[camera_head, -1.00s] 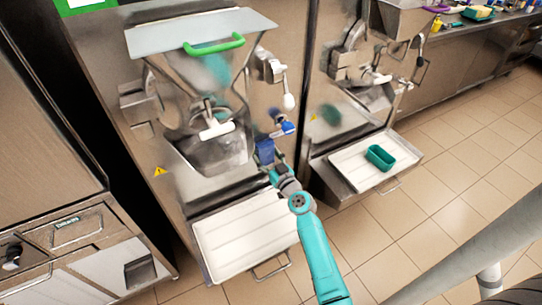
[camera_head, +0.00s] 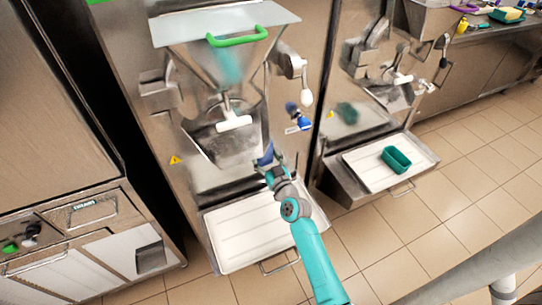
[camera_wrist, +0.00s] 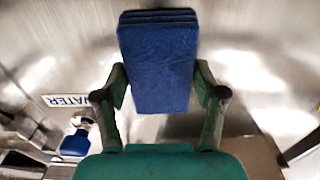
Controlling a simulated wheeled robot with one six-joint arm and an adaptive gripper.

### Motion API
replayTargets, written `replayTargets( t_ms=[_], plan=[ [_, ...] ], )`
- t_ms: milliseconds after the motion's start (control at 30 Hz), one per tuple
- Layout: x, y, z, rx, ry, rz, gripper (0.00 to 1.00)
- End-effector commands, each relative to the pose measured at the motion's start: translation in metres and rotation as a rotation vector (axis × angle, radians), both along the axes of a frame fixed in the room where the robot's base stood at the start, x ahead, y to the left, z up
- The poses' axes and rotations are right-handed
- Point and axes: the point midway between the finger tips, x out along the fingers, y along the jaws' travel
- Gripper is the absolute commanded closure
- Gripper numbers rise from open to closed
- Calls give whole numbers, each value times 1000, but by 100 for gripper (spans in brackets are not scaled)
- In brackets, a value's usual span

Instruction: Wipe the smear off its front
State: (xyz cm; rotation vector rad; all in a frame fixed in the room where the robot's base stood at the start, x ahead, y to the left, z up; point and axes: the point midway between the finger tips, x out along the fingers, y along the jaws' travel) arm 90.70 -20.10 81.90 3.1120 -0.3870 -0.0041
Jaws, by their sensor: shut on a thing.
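My gripper (camera_head: 272,166) is shut on a folded blue cloth (camera_head: 266,155). In the wrist view the cloth (camera_wrist: 158,65) stands upright between the two fingers of my gripper (camera_wrist: 160,88), in front of a bare steel surface. The steel batch freezer (camera_head: 208,180) with a green handle on its hopper lid is in front of me. The cloth is at the lower right of its front, right of the white-handled outlet. I cannot tell whether the cloth touches the steel. No smear can be made out clearly; a teal patch (camera_head: 230,68) on the hopper may be a reflection.
A white drip tray (camera_head: 235,245) lies below the outlet. A second freezer on the right has a tray (camera_head: 372,172) with a green tub (camera_head: 397,159). Tiled floor is free at right.

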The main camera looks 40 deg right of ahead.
Motion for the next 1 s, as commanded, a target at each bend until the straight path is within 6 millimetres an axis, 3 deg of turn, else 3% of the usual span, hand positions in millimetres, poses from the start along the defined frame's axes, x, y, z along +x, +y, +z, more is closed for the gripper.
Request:
replayTargets(
  t_ms=[467, 1000],
  plan=[
    [-1, 6, 0, 0, -2, -2, 63],
    [-44, 16, 0, 0, -1, -2, 63]
  ],
)
